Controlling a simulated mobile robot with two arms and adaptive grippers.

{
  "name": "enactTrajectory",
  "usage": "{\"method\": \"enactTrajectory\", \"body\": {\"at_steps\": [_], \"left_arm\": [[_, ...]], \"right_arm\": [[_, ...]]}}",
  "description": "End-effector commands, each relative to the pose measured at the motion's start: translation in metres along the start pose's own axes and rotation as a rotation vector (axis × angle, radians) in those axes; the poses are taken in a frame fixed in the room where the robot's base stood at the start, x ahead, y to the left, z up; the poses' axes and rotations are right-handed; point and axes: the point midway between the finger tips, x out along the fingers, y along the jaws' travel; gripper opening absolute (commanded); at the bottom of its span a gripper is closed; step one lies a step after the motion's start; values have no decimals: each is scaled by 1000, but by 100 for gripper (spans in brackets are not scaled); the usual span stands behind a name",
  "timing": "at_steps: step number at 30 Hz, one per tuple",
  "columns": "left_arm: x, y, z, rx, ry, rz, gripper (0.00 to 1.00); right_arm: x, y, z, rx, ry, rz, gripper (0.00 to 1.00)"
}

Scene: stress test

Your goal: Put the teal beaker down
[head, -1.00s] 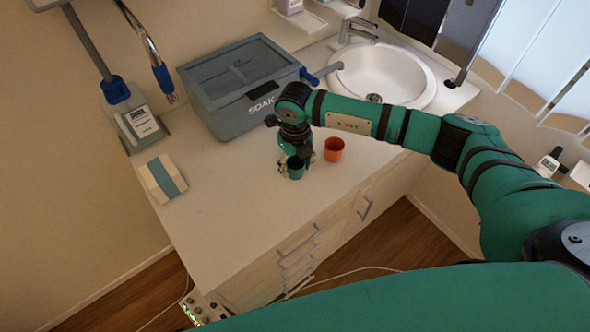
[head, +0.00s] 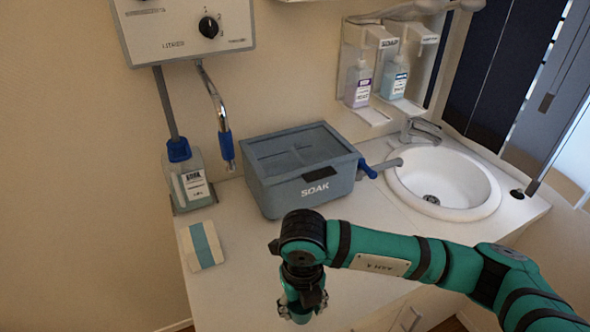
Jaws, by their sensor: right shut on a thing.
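The teal beaker (head: 299,317) is low in the head view, mostly hidden by my right gripper. My right gripper (head: 300,306) points down over the white counter and is shut on the beaker. I cannot tell whether the beaker's base touches the counter. My left gripper is not in view.
A grey SOAK box (head: 312,190) stands behind the gripper, with the white sink (head: 440,178) to its right. A white and teal pack (head: 201,246) lies at the left, in front of a bottle (head: 191,184). Counter between pack and gripper is bare.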

Motion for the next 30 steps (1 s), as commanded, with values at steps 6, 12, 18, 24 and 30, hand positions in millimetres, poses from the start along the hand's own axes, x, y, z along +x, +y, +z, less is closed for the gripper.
{"method": "enactTrajectory", "body": {"at_steps": [6,12,18,24,30], "left_arm": [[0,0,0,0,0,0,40],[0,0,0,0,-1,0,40],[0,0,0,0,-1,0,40],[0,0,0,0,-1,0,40],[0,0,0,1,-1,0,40]], "right_arm": [[-2,-5,-1,-78,0,-1,18],[-11,-26,-5,-421,1,-2,18],[-24,-51,-12,-878,1,-1,18],[-36,-74,-21,-1337,2,0,18],[-50,-96,-32,-1795,3,-1,18]]}}
